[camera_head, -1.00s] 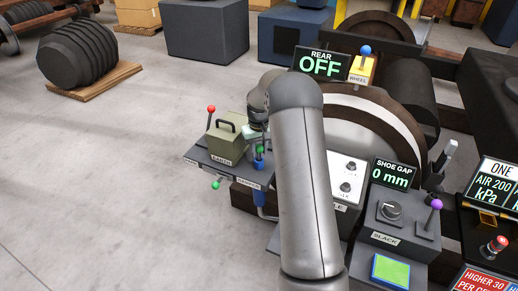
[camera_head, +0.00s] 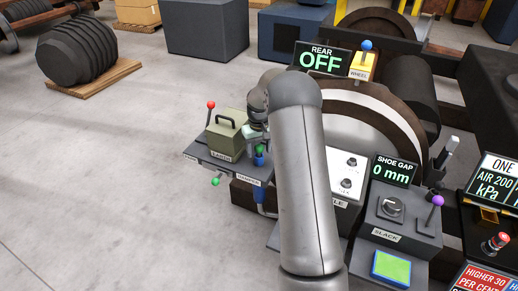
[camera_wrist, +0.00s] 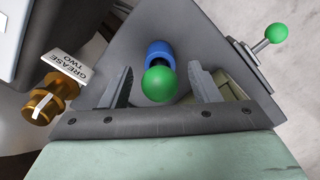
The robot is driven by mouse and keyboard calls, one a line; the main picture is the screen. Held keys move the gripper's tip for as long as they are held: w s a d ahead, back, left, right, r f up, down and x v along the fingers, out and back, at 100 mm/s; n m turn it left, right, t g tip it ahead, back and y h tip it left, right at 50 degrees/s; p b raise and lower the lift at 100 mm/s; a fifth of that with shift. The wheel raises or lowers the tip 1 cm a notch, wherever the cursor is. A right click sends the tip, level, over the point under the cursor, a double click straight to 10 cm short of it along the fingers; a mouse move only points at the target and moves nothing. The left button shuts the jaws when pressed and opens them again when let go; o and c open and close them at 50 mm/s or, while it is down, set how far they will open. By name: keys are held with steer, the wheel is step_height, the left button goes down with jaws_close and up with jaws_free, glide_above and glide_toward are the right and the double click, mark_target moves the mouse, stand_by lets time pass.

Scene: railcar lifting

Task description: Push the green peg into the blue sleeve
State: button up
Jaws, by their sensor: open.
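The green peg (camera_wrist: 158,84) shows its round green head in the wrist view, between my two spread fingers. The blue sleeve (camera_wrist: 160,52) is just beyond it, with a dark gap or shaft between them; I cannot tell how deep the peg sits. In the head view the green head (camera_head: 260,149) is just above the blue sleeve (camera_head: 259,160) at the front of the grey console. My gripper (camera_wrist: 161,70) is open, with a finger on either side of the green head and no visible grip. In the head view my gripper (camera_head: 258,138) is partly hidden by my arm.
A green-knobbed lever (camera_wrist: 277,33) sticks out from the console side. An olive box with a handle (camera_head: 226,135) and a red-knobbed lever (camera_head: 211,104) stand left of the gripper. A brass fitting by a "GREASE TWO" label (camera_wrist: 48,100) is at left. Open floor lies left.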

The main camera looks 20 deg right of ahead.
step_height(320, 180, up, 17)
steer(key=shift+r, duration=0.2)
stand_by(0.3)
stand_by(0.4)
